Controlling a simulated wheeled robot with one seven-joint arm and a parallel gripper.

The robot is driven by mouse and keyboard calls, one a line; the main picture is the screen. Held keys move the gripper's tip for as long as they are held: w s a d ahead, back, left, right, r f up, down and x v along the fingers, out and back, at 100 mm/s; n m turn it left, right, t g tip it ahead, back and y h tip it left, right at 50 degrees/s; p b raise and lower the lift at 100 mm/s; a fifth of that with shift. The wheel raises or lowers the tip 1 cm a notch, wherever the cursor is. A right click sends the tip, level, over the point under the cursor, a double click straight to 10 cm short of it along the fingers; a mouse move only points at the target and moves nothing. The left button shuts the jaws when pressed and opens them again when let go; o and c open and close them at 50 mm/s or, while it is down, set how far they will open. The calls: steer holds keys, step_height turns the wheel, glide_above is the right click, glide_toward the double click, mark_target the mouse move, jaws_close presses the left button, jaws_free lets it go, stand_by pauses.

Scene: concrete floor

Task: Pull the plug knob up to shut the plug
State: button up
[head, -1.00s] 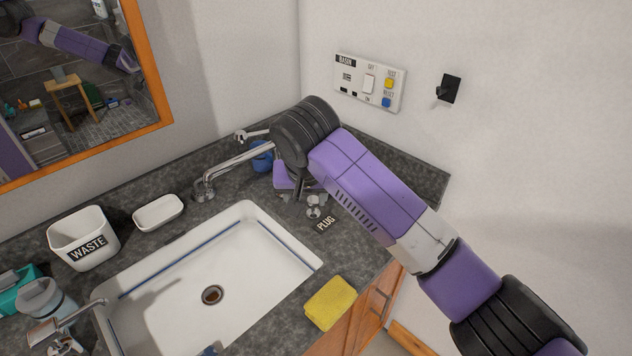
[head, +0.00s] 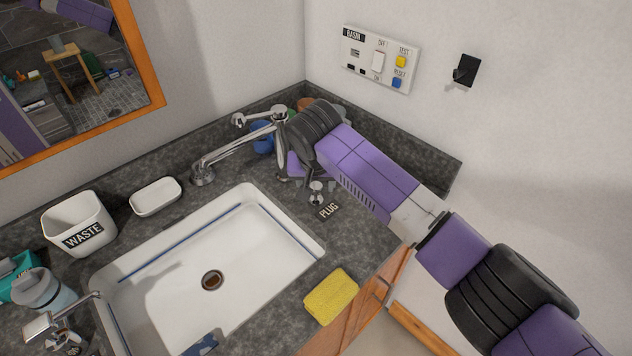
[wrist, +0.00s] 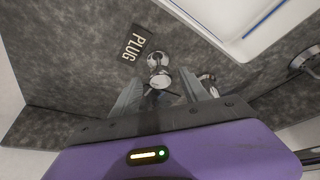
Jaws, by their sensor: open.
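The plug knob (head: 317,191) is a small chrome knob on the grey counter, right of the basin and beside the PLUG label (head: 329,210). In the wrist view the round chrome knob (wrist: 159,76) shows just ahead of my fingertips, roughly centred between them. My gripper (wrist: 160,94) is open, with a finger on either side of the knob's line. In the head view my gripper (head: 314,184) is low over the counter, just behind the knob, and partly hidden by my wrist. I cannot tell if a finger touches the knob. The drain (head: 212,280) is in the basin floor.
The tall chrome tap (head: 235,148) stands close left of my wrist. A blue cup (head: 262,138) is behind it. The white basin (head: 318,246), yellow sponge (head: 331,297), soap dish (head: 155,196) and waste bin (head: 80,224) lie left or in front. Walls close off the corner.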

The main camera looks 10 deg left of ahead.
steer(key=shift+f, duration=0.1)
jaws_close()
stand_by(1.4)
